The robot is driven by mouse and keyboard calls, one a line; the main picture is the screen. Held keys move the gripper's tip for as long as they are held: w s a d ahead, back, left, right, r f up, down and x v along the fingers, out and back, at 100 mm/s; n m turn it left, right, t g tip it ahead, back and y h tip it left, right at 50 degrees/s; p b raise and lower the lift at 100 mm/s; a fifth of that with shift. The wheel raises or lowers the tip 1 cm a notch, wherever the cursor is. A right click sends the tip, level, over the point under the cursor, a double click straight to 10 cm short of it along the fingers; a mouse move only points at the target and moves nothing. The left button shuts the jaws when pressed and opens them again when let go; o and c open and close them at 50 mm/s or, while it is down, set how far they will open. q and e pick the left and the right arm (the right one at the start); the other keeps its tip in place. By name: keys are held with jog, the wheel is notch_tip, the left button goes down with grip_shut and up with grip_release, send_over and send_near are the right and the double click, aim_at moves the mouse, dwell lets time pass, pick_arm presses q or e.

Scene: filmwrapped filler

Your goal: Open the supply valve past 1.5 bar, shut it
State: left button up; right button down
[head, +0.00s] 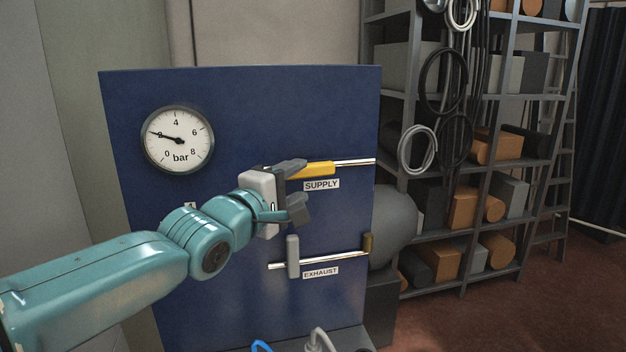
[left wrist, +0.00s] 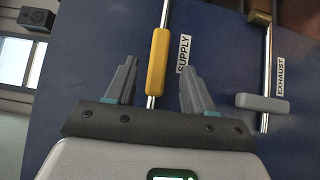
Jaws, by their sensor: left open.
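The blue panel (head: 240,110) carries a round bar gauge (head: 178,139); its needle points at about 2. The yellow supply lever (head: 318,169) lies in line with its horizontal pipe, above the SUPPLY label (head: 321,185). My left gripper (head: 297,186) is open at the lever's left end and partly hides it. In the left wrist view the yellow lever (left wrist: 158,62) shows between the two spread fingers (left wrist: 158,82), with gaps on both sides. I cannot tell how deep it sits between them. My right gripper is not in view.
The grey exhaust lever (head: 292,256) stands upright across its pipe, below the supply lever and beside the EXHAUST label (head: 320,272). A grey tank (head: 392,225) bulges behind the panel's right edge. Loaded shelves (head: 470,190) stand to the right. A blue hose (head: 261,346) shows at the bottom.

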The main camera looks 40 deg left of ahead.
aim_at(312, 172)
pick_arm(q)
jog(key=w, duration=0.3)
jog(key=w+p, duration=0.1)
jog(key=w, duration=0.1)
jog(key=shift+a+r, duration=0.15)
jog(key=shift+a, duration=0.2)
jog(key=shift+w, duration=0.75)
grip_shut()
